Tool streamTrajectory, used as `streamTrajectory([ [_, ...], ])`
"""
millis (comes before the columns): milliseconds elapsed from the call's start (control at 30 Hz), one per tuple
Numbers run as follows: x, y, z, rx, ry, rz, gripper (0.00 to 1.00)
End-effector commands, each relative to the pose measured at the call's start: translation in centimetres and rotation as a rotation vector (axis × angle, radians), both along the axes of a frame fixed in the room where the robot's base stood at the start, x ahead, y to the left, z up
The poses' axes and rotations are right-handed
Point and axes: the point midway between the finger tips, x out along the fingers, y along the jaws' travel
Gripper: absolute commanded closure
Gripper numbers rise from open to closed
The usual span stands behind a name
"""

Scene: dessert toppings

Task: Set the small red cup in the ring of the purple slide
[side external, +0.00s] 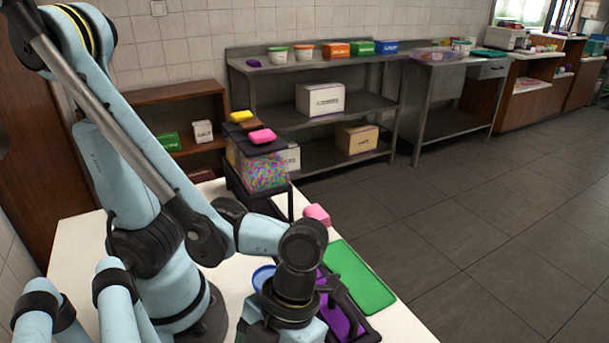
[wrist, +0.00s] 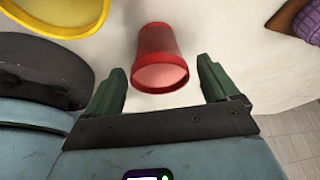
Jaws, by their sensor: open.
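In the wrist view, the small red cup (wrist: 156,42) is on the white surface, its wide pink-looking end toward the camera. The two green fingers of my gripper (wrist: 161,72) are spread apart, one on each side of the cup, with gaps showing between them and it. In the side external view, a purple piece (side external: 338,317), which looks like the purple slide, is partly hidden behind my wrist. Its ring cannot be made out. The cup and my fingertips are hidden there.
A yellow bowl (wrist: 62,14) is left of the cup. A purple textured thing (wrist: 308,20) is at the upper right.

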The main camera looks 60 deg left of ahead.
Motion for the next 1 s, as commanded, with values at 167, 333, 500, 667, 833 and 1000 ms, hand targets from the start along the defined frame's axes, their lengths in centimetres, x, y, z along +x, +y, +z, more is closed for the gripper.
streamTrajectory([
  [167,-0.4,-0.3,-1.3,-0.001,0.000,-0.002,0.12],
  [333,-0.8,-0.4,-2.0,-0.001,-0.001,-0.001,0.12],
  [500,-0.9,-0.4,-2.2,-0.001,-0.001,-0.001,0.12],
  [667,-0.9,-0.4,-2.2,-0.001,-0.001,-0.001,0.12],
  [833,-0.9,-0.4,-2.2,-0.001,-0.001,-0.001,0.36],
  [1000,-0.8,-0.4,-2.2,-0.001,0.000,0.000,0.62],
])
